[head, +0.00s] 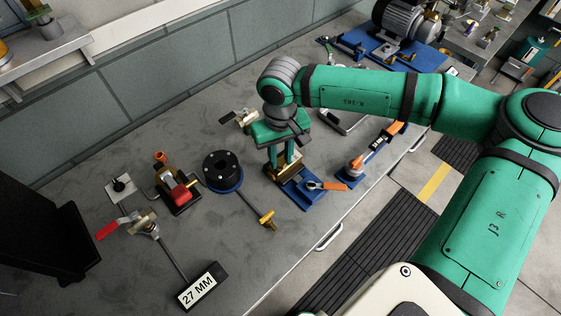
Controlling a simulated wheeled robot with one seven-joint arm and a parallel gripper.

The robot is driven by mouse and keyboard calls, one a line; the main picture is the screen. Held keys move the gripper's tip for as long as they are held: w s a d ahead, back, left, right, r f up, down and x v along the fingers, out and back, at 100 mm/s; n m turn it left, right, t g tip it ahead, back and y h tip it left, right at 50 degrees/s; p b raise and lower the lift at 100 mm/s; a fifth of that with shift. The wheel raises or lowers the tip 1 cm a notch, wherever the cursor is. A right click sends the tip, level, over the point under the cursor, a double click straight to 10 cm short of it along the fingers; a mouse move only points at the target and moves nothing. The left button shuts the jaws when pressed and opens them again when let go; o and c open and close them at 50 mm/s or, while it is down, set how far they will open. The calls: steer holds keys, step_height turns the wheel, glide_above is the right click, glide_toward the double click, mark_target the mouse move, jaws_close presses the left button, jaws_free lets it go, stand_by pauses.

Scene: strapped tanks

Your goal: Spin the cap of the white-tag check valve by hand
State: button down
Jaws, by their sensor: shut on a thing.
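My gripper (285,158) points down over a brass valve body (288,168) on a blue base plate (302,194). Its fingers are shut on the top of the brass body, where the cap would be; the gripper's palm and fingers hide most of that top. An orange-handled lever (327,185) lies at the right of the same base. I cannot make out a white tag on this valve.
A black round flange (222,171) and a brass-ended rod (258,209) are to the left. A red-handled clamp (176,190) and a valve with a red lever (140,221) stand farther left. An orange-handled tool (370,150) lies close on the right. The front bench edge is near.

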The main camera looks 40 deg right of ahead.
mark_target(281, 162)
steer(key=n, duration=0.3)
steer(key=c, duration=1.4)
jaws_free()
steer(key=shift+r, duration=0.1)
steer(key=shift+r, duration=3.9)
steer(key=shift+o, duration=0.6)
steer(key=o, duration=0.4)
